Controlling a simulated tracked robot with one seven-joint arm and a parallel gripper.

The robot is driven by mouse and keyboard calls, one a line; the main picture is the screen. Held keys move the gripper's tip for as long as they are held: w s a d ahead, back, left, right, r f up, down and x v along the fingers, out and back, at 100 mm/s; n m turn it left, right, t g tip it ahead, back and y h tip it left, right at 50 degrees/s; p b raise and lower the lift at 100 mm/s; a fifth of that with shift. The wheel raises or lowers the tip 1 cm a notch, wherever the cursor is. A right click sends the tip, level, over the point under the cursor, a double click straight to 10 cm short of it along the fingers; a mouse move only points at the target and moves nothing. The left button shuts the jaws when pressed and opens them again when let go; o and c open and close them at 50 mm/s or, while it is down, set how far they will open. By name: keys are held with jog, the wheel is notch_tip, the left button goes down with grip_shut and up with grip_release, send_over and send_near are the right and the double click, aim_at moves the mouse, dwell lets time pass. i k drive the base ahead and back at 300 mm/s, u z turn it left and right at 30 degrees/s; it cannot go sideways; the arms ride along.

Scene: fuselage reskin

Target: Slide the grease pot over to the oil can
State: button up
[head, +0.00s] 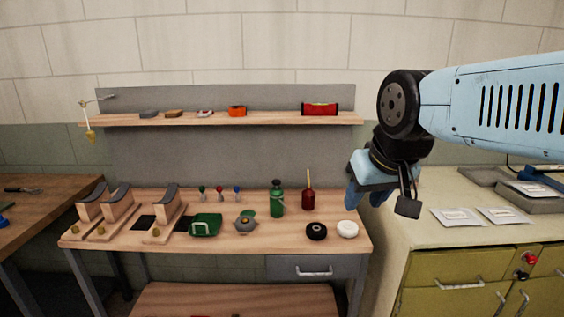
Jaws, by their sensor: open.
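A dark red pot with a thin stick standing in it, which looks like the grease pot (308,201), stands upright on the wooden workbench (285,239), right of centre toward the back. A green bottle-shaped can with a dark top, which looks like the oil can (277,202), stands upright just to its left. A gap shows between the two. My gripper (366,198) is open and empty, pointing down, in the air near the bench's right end. It is to the right of the pot and apart from it.
A black roll (316,231) and a white roll (348,229) lie in front of the pot. A shelf (222,119) runs above. A cream cabinet (455,233) stands right.

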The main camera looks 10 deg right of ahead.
aim_at(277, 196)
jog(key=u, duration=0.45)
jog(key=i, duration=1.05)
jog(key=z, duration=0.45)
